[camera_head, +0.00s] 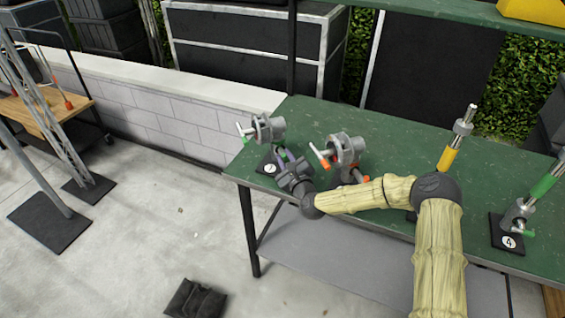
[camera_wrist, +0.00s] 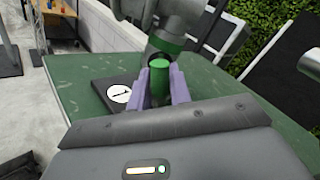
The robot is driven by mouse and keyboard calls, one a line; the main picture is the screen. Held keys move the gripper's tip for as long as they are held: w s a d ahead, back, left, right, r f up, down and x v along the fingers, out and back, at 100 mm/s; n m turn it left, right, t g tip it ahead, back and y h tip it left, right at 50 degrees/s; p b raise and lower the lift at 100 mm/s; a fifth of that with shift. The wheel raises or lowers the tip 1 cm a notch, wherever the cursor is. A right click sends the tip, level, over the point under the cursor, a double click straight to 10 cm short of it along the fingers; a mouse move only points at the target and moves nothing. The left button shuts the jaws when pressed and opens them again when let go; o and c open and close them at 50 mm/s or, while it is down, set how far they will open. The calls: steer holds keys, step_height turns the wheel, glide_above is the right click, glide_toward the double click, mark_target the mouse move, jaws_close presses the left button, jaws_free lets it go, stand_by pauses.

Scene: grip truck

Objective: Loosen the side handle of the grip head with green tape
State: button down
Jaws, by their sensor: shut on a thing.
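The grip head with green tape (camera_head: 268,128) stands at the left end of the green table, by the base plate marked 1 (camera_head: 263,164). Its grey body is at the top of the wrist view (camera_wrist: 178,14). A T-shaped handle with a green end sticks out to its left in the head view. My gripper (camera_head: 281,155) is just below the head. In the wrist view its purple fingers are shut on a green-ended side handle (camera_wrist: 159,76), which points toward the camera. The far end of that handle is hidden behind its green end.
A second grip head with orange tape (camera_head: 345,150) stands close to the right of my gripper. Farther right are a yellow-taped post (camera_head: 447,158) and a green-taped post on plate 4 (camera_head: 541,187). The green table (camera_head: 300,112) has its left edge near my gripper.

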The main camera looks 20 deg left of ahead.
steer(key=n+b, duration=0.2)
steer(key=n, duration=0.1)
steer(key=n+b, duration=0.1)
steer(key=shift+f+n, duration=0.3)
steer(key=shift+s+n+b, duration=0.15)
steer(key=shift+n+b, duration=1.05)
steer(key=shift+n, duration=0.7)
steer(key=shift+n+b, duration=0.6)
steer(key=shift+n, duration=0.3)
steer(key=c, duration=1.3)
jaws_free()
steer(key=shift+r, duration=0.1)
steer(key=shift+c, duration=0.2)
steer(key=shift+o, duration=0.2)
steer(key=shift+r, duration=0.1)
steer(key=b+v, duration=0.1)
steer(key=v, duration=1.6)
steer(key=shift+d, duration=0.25)
